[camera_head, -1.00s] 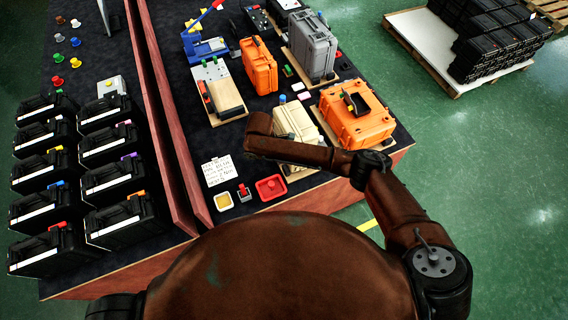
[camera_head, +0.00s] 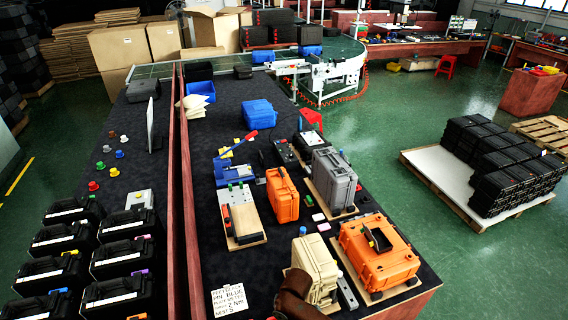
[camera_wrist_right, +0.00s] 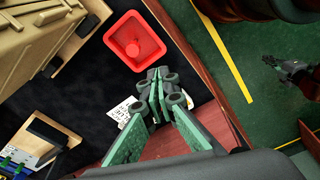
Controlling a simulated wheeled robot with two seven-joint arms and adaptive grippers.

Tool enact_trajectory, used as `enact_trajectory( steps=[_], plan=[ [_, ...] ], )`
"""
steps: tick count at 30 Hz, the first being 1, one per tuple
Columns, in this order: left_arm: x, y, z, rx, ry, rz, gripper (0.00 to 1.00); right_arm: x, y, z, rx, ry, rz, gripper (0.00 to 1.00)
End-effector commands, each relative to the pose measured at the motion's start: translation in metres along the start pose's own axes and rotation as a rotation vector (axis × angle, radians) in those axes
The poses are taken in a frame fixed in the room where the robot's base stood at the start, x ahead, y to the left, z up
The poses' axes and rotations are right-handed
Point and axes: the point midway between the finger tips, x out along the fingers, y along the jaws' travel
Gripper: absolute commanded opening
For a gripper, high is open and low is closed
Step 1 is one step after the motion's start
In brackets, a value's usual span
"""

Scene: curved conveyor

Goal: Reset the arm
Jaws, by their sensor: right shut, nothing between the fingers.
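The brown link of my right arm (camera_head: 298,290) shows at the bottom edge of the head view, in front of the beige case (camera_head: 314,268). My right gripper (camera_wrist_right: 163,90) shows in the right wrist view. Its green-grey fingers are together with nothing between them, over the bench's front edge and below the red bin (camera_wrist_right: 135,41). A white written card (camera_wrist_right: 122,112) is partly hidden behind the fingers. A dark gripper-like part, which looks like my left gripper (camera_wrist_right: 290,72), is at the right of the wrist view, too small to read its fingers.
Orange cases (camera_head: 380,255) and a grey case (camera_head: 333,180) stand on the dark bench (camera_head: 230,115). Black cases (camera_head: 120,260) fill its left side, beyond a red-brown divider (camera_head: 181,190). A pallet of black boxes (camera_head: 440,180) is on the right. Green floor between is clear.

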Motion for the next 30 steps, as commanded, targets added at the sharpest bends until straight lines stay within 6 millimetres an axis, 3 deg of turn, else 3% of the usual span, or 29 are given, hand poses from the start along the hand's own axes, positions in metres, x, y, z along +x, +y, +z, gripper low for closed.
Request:
enact_trajectory(
  steps=[1, 5, 8, 11, 15, 21, 30],
  plan=[
    [0.000, 0.000, 0.000, 0.000, 0.000, 0.000, 0.00, 0.003, -0.013, 0.005, 0.077, 0.055, -0.004, 0.00],
    [0.000, 0.000, 0.000, 0.000, 0.000, 0.000, 0.00, 0.003, -0.029, 0.032, 0.293, 0.158, 0.020, 0.00],
    [0.000, 0.000, 0.000, 0.000, 0.000, 0.000, 0.00, 0.000, -0.041, 0.065, 0.475, 0.212, 0.049, 0.00],
    [0.000, 0.000, 0.000, 0.000, 0.000, 0.000, 0.00, -0.003, -0.055, 0.111, 0.668, 0.241, 0.088, 0.00],
    [0.000, 0.000, 0.000, 0.000, 0.000, 0.000, 0.00, -0.012, -0.082, 0.187, 0.932, 0.239, 0.162, 0.00],
    [0.000, 0.000, 0.001, 0.000, -0.001, 0.000, 0.00, -0.027, -0.120, 0.267, 1.168, 0.193, 0.253, 0.00],
    [0.000, 0.000, 0.001, 0.000, -0.001, 0.000, 0.00, -0.050, -0.167, 0.339, 1.360, 0.118, 0.351, 0.00]
  ],
)
